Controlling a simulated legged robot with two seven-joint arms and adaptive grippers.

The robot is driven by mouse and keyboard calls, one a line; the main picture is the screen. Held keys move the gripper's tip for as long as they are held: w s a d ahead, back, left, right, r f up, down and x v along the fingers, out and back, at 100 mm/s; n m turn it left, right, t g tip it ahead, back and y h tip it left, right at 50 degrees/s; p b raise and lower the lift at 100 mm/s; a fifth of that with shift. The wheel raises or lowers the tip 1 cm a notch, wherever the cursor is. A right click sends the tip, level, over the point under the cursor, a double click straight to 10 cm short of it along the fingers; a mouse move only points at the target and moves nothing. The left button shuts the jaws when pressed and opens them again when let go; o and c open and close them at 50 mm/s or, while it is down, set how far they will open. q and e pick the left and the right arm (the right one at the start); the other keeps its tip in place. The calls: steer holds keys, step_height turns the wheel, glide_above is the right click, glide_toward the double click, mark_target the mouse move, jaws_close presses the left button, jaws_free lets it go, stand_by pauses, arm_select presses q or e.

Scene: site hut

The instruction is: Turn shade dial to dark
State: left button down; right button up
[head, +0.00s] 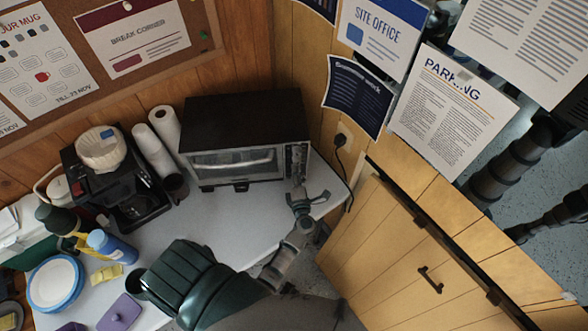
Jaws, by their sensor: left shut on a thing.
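The toaster oven (245,115) is a dark box with a glass door, standing at the back right of the white counter. Its narrow control panel (297,155) is on the right of its front and carries small dials. My left gripper (299,186) reaches up from below to the lower part of this panel. It is shut on a dial there, which I take to be the shade dial. The gripper covers that dial, so its pointer and marks cannot be read. My right gripper is not in view.
A coffee maker (112,175), paper rolls (152,150), a blue cup (112,247) and plates (55,284) crowd the counter's left side. A socket with a plug (341,140) is on the wall right of the oven.

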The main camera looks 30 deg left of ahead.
arm_select(q)
steer(key=shift+d+f+m+p, duration=0.1)
steer(key=shift+d+m+p, duration=0.1)
steer(key=shift+m+p, duration=0.9)
steer(key=shift+d+m+p, duration=0.2)
steer(key=shift+m+p, duration=0.65)
steer(key=shift+m, duration=0.45)
steer(key=shift+f, duration=0.15)
steer(key=c, duration=1)
jaws_free()
steer(key=shift+o, duration=0.7)
